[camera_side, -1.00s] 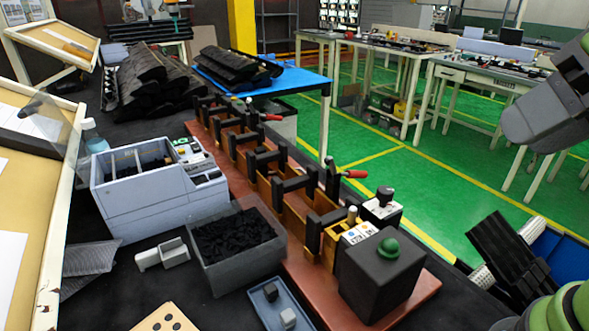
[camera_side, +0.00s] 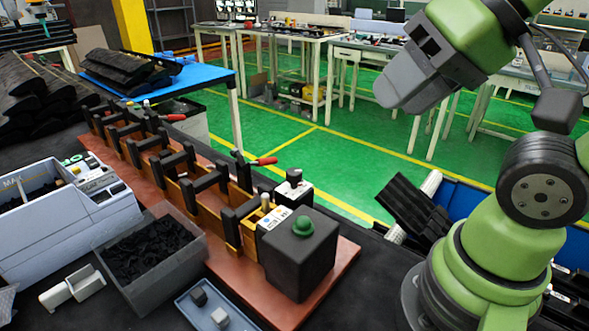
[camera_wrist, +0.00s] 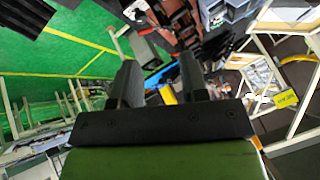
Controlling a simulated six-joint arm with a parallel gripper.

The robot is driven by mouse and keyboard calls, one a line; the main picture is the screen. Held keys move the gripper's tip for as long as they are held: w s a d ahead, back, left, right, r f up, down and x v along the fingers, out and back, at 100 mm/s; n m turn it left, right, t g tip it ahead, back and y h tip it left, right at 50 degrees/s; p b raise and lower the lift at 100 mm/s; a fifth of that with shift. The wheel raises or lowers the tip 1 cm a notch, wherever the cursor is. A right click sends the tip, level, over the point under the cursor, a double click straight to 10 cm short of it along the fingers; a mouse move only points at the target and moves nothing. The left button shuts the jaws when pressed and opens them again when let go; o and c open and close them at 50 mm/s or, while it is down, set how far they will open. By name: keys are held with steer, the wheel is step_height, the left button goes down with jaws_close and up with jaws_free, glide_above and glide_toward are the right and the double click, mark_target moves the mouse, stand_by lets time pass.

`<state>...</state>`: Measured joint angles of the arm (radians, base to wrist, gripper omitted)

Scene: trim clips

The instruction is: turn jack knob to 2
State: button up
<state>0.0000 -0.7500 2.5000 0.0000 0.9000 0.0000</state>
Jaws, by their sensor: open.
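I cannot tell which of the two is the jack knob, and no number 2 can be read. My gripper (camera_wrist: 158,82) is open and empty in the wrist view, its two dark fingers apart. In the side view the grey end of my arm is raised at upper right, well away from both knobs.
A blue bin (camera_side: 462,198) holds dark strips at right. The air above the knobs is clear.

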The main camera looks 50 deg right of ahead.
steer(key=shift+o, duration=1.1)
steer(key=shift+w, duration=0.1)
steer(key=n+g+h, duration=0.2)
steer(key=n+g, duration=0.5)
steer(key=n, duration=0.6)
glide_above(294, 171)
step_height(294, 171, down, 9)
steer(key=shift+f, duration=0.2)
step_height(294, 171, down, 9)
steer(key=shift+f, duration=0.15)
steer(key=c, duration=0.9)
